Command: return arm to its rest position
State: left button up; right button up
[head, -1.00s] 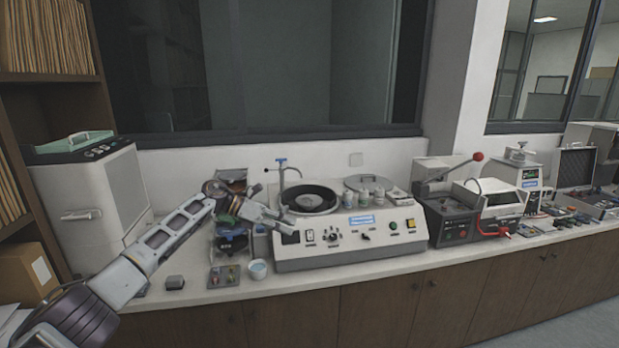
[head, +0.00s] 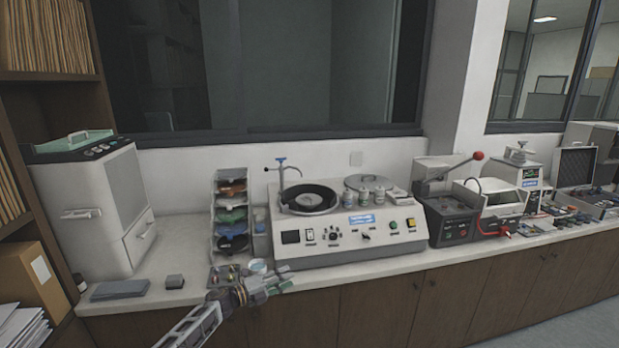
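My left gripper (head: 288,277) is low in the head view, in front of the counter's front edge and below the polishing machine (head: 350,238). Its two fingertips look apart, with nothing seen between them. My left forearm comes up from the bottom edge behind it. The wrist partly covers the small tray (head: 222,274) and lies just below the small cup (head: 258,266). The mounting press is not clearly identifiable; a dark unit with a red-knobbed lever (head: 452,220) stands to the right of the polishing machine. My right gripper is out of view.
A rack of coloured discs (head: 231,216) stands left of the polishing machine. A white box-shaped machine (head: 95,205) is at the left. A grey flat pad (head: 120,290) and small dark block (head: 174,281) lie on the counter (head: 185,240). Shelves bound the far left.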

pick_arm(q)
jog(key=s+a+f+n+t+y, duration=0.1)
jog(key=s+a+f+n+y, duration=0.3)
jog(key=f, duration=0.6)
jog(key=s+a+f+n+t+y, duration=0.1)
jog(key=s+a+f+n+y, duration=0.1)
jog(key=s+f+n, duration=0.6)
jog(key=s+a+f+n+t+y, duration=0.1)
jog(key=a+f+n+y, duration=0.25)
jog(key=f, duration=0.95)
jog(key=s+a+f+n+g+y, duration=0.2)
jog(key=s+a+f+n, duration=0.1)
jog(key=s+f, duration=0.55)
jog(key=s+a+f+n+g+y, duration=0.1)
jog(key=s+a+f+n+g, duration=0.15)
jog(key=s+f, duration=0.6)
jog(key=s+f+n+g, duration=0.2)
jog(key=s+f, duration=0.1)
jog(key=s, duration=1)
jog(key=s+a+f+n+g+y, duration=0.1)
jog(key=s+f, duration=0.3)
jog(key=s, duration=0.9)
jog(key=s+a+f+n+g+y, duration=0.1)
jog(key=s+f+n+g, duration=0.3)
jog(key=s, duration=0.9)
jog(key=shift+s+a+b, duration=0.25)
jog(key=shift+s+b, duration=0.05)
jog(key=shift+s, duration=0.1)
